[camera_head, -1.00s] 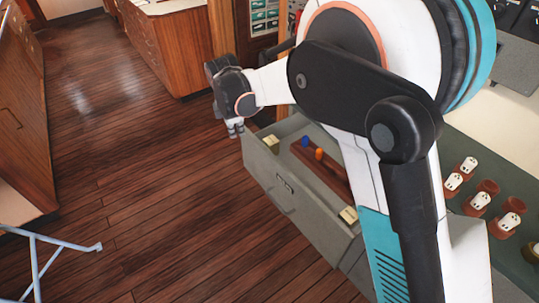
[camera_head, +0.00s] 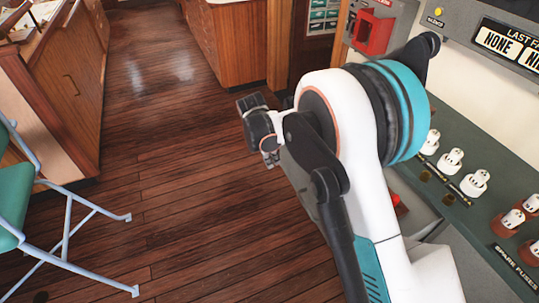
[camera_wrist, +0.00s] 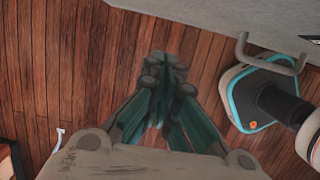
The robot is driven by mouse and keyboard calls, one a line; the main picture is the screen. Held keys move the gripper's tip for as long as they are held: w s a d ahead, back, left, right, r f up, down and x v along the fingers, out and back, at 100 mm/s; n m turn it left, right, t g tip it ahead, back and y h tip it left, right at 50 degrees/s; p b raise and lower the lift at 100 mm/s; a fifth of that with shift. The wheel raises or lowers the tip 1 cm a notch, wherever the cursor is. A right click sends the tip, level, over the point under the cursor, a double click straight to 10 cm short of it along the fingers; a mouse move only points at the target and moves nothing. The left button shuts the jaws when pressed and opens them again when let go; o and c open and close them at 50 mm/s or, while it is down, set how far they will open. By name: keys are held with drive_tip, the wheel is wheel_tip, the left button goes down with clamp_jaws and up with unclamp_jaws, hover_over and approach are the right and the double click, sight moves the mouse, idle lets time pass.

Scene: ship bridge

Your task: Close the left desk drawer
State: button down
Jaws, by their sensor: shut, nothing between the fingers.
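My gripper (camera_head: 270,157) is shut and empty, pointing down over the wooden floor at the left of my arm. In the wrist view its fingers (camera_wrist: 165,78) meet at the tips. A pale grey panel (camera_wrist: 225,22) fills the top right of the wrist view, with a grey bar handle (camera_wrist: 242,52) standing out from its edge. It looks like the drawer's front. The fingers are apart from the panel and handle. In the head view my arm hides the drawer front, and I cannot tell how far the drawer is open.
The green desk top (camera_head: 432,190) with several white fuses is at the right. A green folding chair (camera_head: 15,200) with pale blue legs (camera_head: 85,205) stands at the left. Wooden cabinets (camera_head: 62,75) line the far left. The floor (camera_head: 180,190) between is clear.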

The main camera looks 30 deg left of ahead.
drive_tip(key=w+d+f+b, duration=0.1)
drive_tip(key=w+d+f, duration=0.1)
drive_tip(key=w+d, duration=0.1)
drive_tip(key=shift+w+b, duration=0.25)
drive_tip(key=shift+b, duration=0.15)
drive_tip(key=shift+w, duration=0.1)
drive_tip(key=w+d, duration=0.8)
drive_tip(key=w, duration=0.1)
drive_tip(key=w+d+p, duration=0.1)
drive_tip(key=w+d, duration=0.3)
drive_tip(key=w, duration=0.1)
drive_tip(key=shift+w+d, duration=0.1)
